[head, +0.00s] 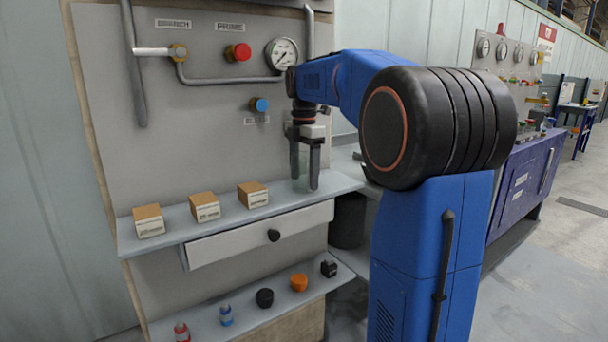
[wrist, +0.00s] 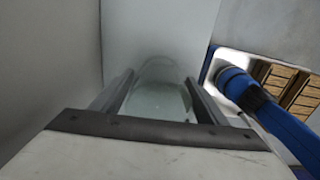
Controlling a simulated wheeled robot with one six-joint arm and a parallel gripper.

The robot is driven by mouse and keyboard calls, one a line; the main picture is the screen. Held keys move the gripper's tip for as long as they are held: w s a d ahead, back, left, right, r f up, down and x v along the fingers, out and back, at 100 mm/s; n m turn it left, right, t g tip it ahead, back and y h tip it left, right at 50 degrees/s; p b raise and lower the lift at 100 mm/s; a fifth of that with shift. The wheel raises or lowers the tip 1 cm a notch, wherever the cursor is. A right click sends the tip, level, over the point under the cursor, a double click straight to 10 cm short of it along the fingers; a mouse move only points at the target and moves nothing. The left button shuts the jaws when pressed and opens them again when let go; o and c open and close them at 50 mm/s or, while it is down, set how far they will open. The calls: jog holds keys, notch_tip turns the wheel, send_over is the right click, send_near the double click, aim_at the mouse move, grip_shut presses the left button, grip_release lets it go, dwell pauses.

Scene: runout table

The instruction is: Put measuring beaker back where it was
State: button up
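The measuring beaker (wrist: 158,100) is a clear glass vessel between my two fingers in the wrist view. It fills the gap, with a finger against each side. In the head view my gripper (head: 304,176) points straight down at the right end of the upper shelf (head: 228,222). The beaker shows there only as a faint clear shape between the fingers, low at the shelf surface. I cannot tell whether its base touches the shelf. My gripper also shows in the wrist view (wrist: 160,92).
Three small cardboard boxes (head: 205,206) stand on the upper shelf to the left. A drawer (head: 262,236) is below it. The lower shelf holds several small items, including an orange cap (head: 299,282). The panel behind carries pipes, a gauge (head: 282,53) and a blue knob (head: 259,104).

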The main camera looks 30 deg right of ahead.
notch_tip(320, 180, up, 12)
jog(key=shift+r, duration=0.15)
dwell(0.5)
jog(key=shift+s, duration=0.1)
dwell(0.4)
